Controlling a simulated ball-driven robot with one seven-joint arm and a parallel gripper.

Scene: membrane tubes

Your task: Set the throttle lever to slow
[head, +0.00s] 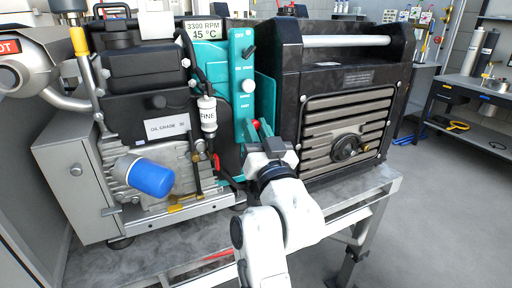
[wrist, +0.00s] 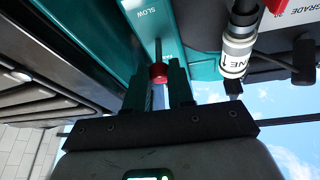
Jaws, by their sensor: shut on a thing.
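The throttle lever has a thin metal rod and a red knob (wrist: 158,73), set on the teal control panel (head: 243,75). My gripper (wrist: 157,82) is shut on the red knob, one dark finger on each side of it. The word SLOW shows in white on the teal panel in the wrist view, above the knob and slightly left. In the head view my gripper (head: 258,133) is at the lower end of the panel, and it mostly hides the lever.
A black generator housing (head: 345,120) stands close to the right of my gripper. The engine block with a blue oil filter (head: 151,178) is to the left. A white cylinder (head: 208,114) on a cable hangs just left of the panel. All stand on a metal bench (head: 340,195).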

